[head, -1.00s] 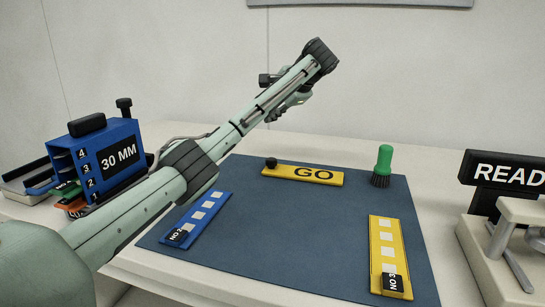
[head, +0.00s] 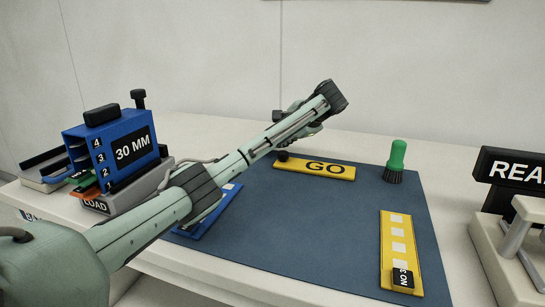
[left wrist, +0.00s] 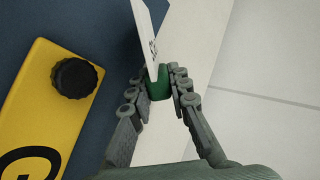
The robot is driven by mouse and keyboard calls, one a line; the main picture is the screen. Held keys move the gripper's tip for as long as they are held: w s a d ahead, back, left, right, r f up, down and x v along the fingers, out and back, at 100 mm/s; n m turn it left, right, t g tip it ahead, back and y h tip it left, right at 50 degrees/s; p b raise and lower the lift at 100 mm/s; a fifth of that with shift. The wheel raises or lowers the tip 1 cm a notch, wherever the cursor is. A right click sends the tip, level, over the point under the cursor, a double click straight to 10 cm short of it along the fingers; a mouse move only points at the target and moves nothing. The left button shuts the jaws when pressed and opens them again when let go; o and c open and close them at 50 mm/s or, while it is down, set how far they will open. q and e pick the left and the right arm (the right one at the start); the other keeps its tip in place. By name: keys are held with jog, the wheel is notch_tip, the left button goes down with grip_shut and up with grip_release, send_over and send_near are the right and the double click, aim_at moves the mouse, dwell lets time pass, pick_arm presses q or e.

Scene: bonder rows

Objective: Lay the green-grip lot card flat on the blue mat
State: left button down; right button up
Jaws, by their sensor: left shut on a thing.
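The lot card (left wrist: 148,38) is a white plate with a green grip (left wrist: 159,84), seen in the left wrist view. My left gripper (left wrist: 160,88) is shut on the green grip, with the card edge tilted steeply in that view. In the head view my left gripper (head: 303,133) hangs near the back edge of the mat, close to the yellow GO plate; the card is hidden there by my arm. The blue mat (head: 320,230) lies flat on the table, and its corner shows in the wrist view (left wrist: 100,25). My right gripper is not in view.
A blue slotted box (head: 105,140) stands left. The mat's middle is clear.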

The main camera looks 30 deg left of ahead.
pick_arm(q)
jog(key=c, duration=1.6)
grip_release()
jog(key=shift+v, duration=4.05)
notch_tip(320, 180, up, 8)
jog(key=s+d, duration=0.1)
jog(key=d, duration=0.1)
